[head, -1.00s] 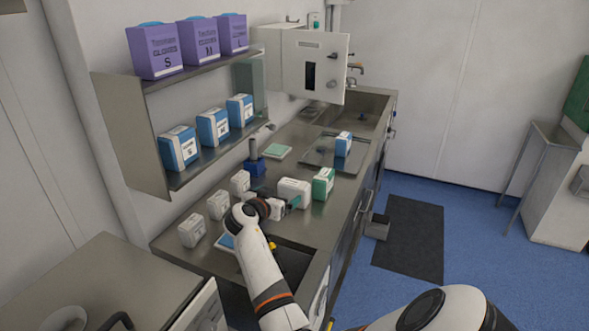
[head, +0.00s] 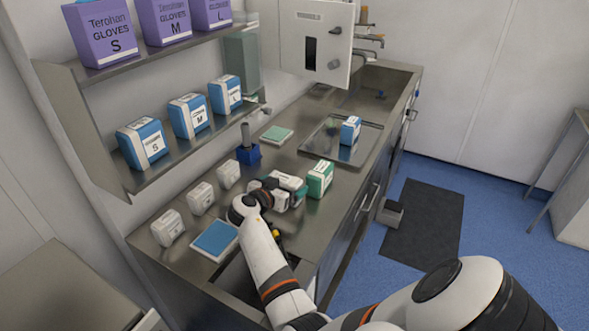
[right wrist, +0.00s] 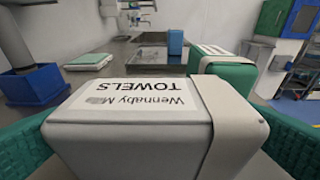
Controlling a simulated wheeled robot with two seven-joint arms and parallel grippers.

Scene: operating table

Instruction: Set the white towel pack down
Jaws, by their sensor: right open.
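The white towel pack (right wrist: 140,115), with a label reading "TOWELS" and a pale band, fills the lower right wrist view. In the head view it is mostly hidden by my right gripper (head: 287,192) on the counter. The gripper's teal pads show on both sides of the pack in the wrist view. The jaws are open around it, and I cannot see its underside. My left gripper is not in view.
A green-and-white pack (head: 320,178) stands close to the right of the gripper. Three small white packs, one of them nearest (head: 167,228), stand to the left. A blue pot (head: 248,154) and a tray (head: 325,143) with a blue pack (head: 350,130) are behind. A blue flat pack (head: 214,240) lies in front.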

